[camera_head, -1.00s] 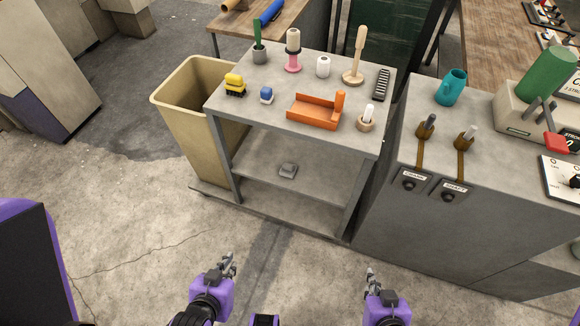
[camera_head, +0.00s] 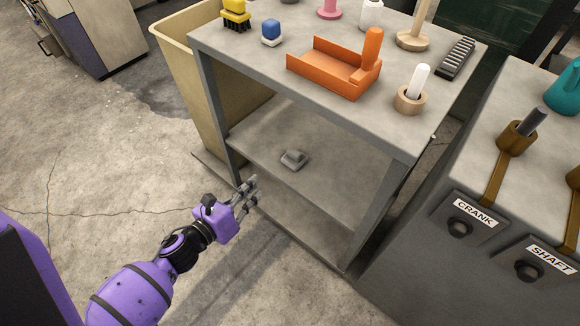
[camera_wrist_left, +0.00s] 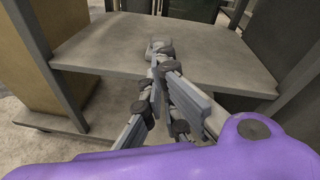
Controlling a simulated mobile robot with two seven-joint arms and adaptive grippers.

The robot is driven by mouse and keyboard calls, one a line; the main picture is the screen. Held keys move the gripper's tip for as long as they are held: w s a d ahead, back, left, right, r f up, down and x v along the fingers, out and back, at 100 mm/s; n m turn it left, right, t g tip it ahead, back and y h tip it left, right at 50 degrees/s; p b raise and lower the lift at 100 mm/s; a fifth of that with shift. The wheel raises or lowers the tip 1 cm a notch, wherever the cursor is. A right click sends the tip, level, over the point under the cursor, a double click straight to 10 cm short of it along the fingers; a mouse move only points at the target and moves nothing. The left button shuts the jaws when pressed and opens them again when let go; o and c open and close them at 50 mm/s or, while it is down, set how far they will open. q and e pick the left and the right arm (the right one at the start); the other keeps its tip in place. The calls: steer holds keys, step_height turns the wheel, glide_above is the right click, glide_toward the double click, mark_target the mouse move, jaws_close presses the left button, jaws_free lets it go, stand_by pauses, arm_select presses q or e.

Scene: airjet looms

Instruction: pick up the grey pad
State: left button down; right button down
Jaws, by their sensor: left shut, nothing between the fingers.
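The grey pad (camera_head: 294,159) is a small grey block with a raised top. It lies on the middle shelf of the grey cart, toward the shelf's left part. In the left wrist view the pad (camera_wrist_left: 160,46) shows just beyond my fingertips, partly hidden by them. My left gripper (camera_head: 252,188) is shut and empty, in front of the shelf's front edge, lower left of the pad and apart from it. It also shows in the left wrist view (camera_wrist_left: 162,68). My right gripper is out of view.
The cart's top (camera_head: 260,65) holds an orange tray (camera_head: 325,75), a yellow brush, a blue-topped block and a white peg in a wooden ring (camera_head: 409,99). Cart legs (camera_head: 225,130) flank the shelf. A beige bin (camera_head: 185,80) stands left; a grey cabinet (camera_head: 400,265) stands right.

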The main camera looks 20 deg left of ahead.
arm_select(q)
steer(key=w+m+h+b, duration=0.1)
steer(key=w+m+b, duration=0.1)
steer(key=w+m, duration=0.25)
glide_toward(297, 150)
steer(key=w, duration=0.1)
steer(key=w+d, duration=0.1)
steer(key=w, duration=0.2)
steer(key=shift+w+d+r, duration=0.25)
steer(key=shift+w+r, duration=0.15)
steer(key=shift+f+b, duration=0.45)
steer(key=shift+f, duration=0.4)
steer(key=shift+b, duration=0.3)
steer(key=shift+s, duration=0.2)
steer(key=v, duration=0.4)
steer(key=f+v, duration=0.1)
steer(key=v, duration=0.1)
steer(key=shift+s+a+f, duration=0.1)
steer(key=shift+s+a, duration=0.05)
steer(key=shift+s, duration=0.1)
